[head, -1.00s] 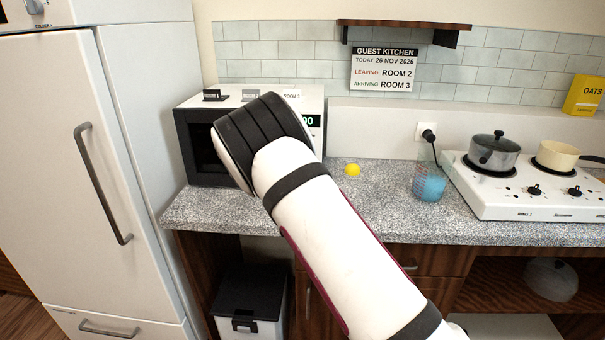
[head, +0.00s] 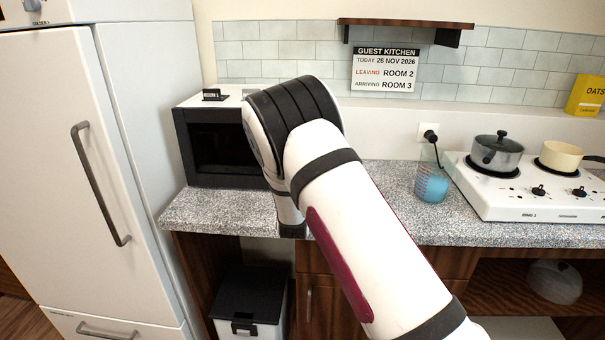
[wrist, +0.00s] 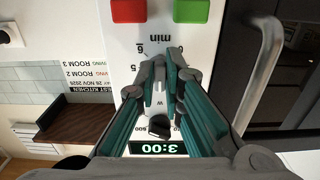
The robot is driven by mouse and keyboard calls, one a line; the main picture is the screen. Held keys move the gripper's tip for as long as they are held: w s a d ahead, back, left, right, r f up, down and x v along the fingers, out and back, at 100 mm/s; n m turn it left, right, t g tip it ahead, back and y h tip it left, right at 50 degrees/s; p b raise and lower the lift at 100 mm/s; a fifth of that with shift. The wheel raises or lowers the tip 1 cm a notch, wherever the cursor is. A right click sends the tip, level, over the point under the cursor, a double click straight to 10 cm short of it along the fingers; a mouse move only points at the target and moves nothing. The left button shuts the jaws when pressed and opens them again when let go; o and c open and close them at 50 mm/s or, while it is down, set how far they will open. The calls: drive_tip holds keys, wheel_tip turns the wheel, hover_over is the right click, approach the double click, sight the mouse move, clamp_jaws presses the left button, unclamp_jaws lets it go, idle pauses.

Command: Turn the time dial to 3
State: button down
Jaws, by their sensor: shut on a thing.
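The microwave (head: 222,150) stands on the counter beside the fridge; my arm hides its control panel in the head view. In the wrist view, which is upside down, the white panel shows the "min" label and digits of the time dial's scale. My gripper (wrist: 161,75) is shut on the time dial, which its fingers mostly hide. A black power knob (wrist: 160,127) marked W sits beyond it. Where the time dial's pointer stands cannot be told.
A red button (wrist: 128,10) and a green button (wrist: 187,10) lie near the fingertips. The microwave's door handle (wrist: 260,70) runs close beside the gripper. A measuring cup (head: 431,185) with blue liquid and the hob (head: 520,202) with pots stand to the right.

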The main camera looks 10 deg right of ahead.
drive_tip(key=shift+d+r, duration=0.1)
drive_tip(key=shift+d, duration=0.05)
drive_tip(key=c, duration=1.7)
unclamp_jaws()
drive_tip(key=shift+w, duration=0.1)
drive_tip(key=v, duration=1.2)
